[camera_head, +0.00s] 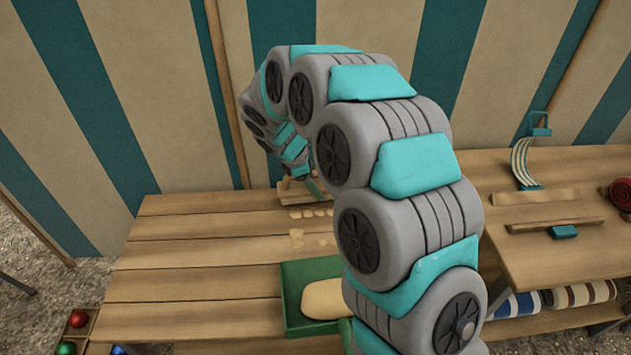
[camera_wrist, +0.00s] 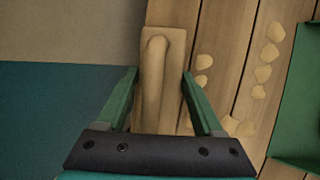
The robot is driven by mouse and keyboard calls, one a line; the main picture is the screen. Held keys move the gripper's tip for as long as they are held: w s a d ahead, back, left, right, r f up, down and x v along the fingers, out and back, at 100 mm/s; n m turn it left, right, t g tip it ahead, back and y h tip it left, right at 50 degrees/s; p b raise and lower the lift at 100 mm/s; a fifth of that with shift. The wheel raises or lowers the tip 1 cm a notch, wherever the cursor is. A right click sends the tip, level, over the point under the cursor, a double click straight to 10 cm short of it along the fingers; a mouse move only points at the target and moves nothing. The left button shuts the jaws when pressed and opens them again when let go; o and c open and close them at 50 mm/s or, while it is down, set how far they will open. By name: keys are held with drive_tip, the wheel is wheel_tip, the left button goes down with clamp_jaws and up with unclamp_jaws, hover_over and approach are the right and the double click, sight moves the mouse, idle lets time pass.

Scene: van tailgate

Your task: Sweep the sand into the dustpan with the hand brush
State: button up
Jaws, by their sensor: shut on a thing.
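The hand brush (camera_wrist: 153,80) is a pale wooden block with a raised rounded grip. My gripper (camera_wrist: 160,75) has its two green fingers on either side of that grip and is shut on it. In the head view the brush (camera_head: 295,191) is at the table's far side, partly behind my arm. Pale sand patches (camera_head: 297,238) lie on the planks between brush and dustpan; they also show right of the brush in the wrist view (camera_wrist: 263,73). The green dustpan (camera_head: 292,285) is nearer, partly hidden by my arm, with a smooth tan lump (camera_head: 325,299) inside.
The slatted wooden table (camera_head: 190,258) is clear on the left. A second table (camera_head: 540,250) at the right holds a striped strap-like item (camera_head: 522,165), a wooden bar (camera_head: 552,225) and a red roll (camera_head: 622,192). A striped wall (camera_head: 150,80) stands close behind. Coloured balls (camera_head: 78,319) sit at lower left.

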drive_tip(key=shift+f, duration=0.4)
drive_tip(key=shift+s+r, duration=0.1)
drive_tip(key=shift+s, duration=0.7)
drive_tip(key=shift+s+d+f+b, duration=0.1)
drive_tip(key=shift+s+d+b, duration=0.1)
drive_tip(key=shift+s, duration=0.95)
drive_tip(key=shift+s+d+f+b, duration=0.1)
drive_tip(key=shift+s+b, duration=0.15)
drive_tip(key=shift+s, duration=0.95)
drive_tip(key=shift+s+d+b, duration=0.1)
drive_tip(key=shift+s+b, duration=0.1)
drive_tip(key=shift+s, duration=0.95)
drive_tip(key=shift+s+d+r, duration=0.1)
drive_tip(key=shift+s+d, duration=0.05)
drive_tip(key=shift+s, duration=2.45)
drive_tip(key=shift+s+d, duration=0.15)
drive_tip(key=shift+s, duration=0.7)
drive_tip(key=shift+s+d, duration=0.1)
drive_tip(key=shift+s, duration=0.7)
